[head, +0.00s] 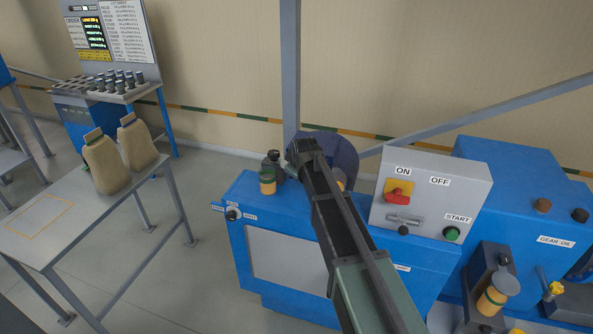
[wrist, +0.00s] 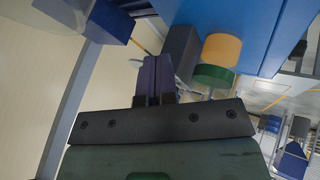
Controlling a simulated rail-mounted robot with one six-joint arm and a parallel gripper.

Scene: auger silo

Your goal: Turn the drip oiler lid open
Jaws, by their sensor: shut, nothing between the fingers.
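A small amber cup with a green band (head: 267,182) stands at the back left of the blue machine, beside a dark block (head: 273,158). In the wrist view the amber and green cup (wrist: 220,52) is right of my fingers, with a dark block (wrist: 182,52) beside it. A similar amber cup (head: 491,302) with a grey round top (head: 507,284) is on a dark bracket at lower right. I cannot tell which is the drip oiler; no label shows. My gripper (head: 299,150) is shut and empty, right of the left cup; its fingers (wrist: 152,68) are together.
A grey control box (head: 432,190) with ON, OFF and START labels stands right of my arm. A dark blue round part (head: 333,150) is behind my gripper, near a grey post (head: 291,70). A table (head: 100,215) with two sacks is at left, across open floor.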

